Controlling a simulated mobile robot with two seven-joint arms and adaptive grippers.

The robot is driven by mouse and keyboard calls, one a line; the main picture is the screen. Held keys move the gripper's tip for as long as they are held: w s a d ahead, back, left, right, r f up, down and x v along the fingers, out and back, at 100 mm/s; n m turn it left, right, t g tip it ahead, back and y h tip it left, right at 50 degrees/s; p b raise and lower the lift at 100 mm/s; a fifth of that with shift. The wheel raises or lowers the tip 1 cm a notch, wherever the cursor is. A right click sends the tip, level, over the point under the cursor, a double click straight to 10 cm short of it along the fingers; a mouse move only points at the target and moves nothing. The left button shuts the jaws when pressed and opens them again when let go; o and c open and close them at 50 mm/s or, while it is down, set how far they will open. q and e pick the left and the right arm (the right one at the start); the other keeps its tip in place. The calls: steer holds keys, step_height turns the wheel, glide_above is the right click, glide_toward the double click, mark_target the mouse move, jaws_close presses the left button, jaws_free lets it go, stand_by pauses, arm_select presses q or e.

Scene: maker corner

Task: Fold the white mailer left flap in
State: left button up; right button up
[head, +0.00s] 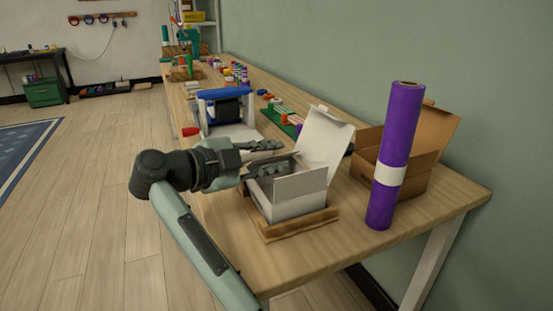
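The white mailer (291,207) sits upright and open on the bench, in a wooden frame (299,224). Its tall lid (325,143) stands raised at the back, and a flap (300,186) stands up at the near right side. The gripper hides much of the left flap and the inside of the box.
A purple roll (396,157) stands upright right of the mailer, before an open brown carton (424,165). A blue-topped dispenser (226,107) stands behind my gripper. Small coloured items lie farther back. The bench (352,235) is clear at its near right.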

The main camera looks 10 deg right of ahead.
steer(key=shift+w+d+f, duration=0.1)
steer(key=shift+w+d, duration=0.2)
steer(key=shift+d, duration=0.15)
jaws_close()
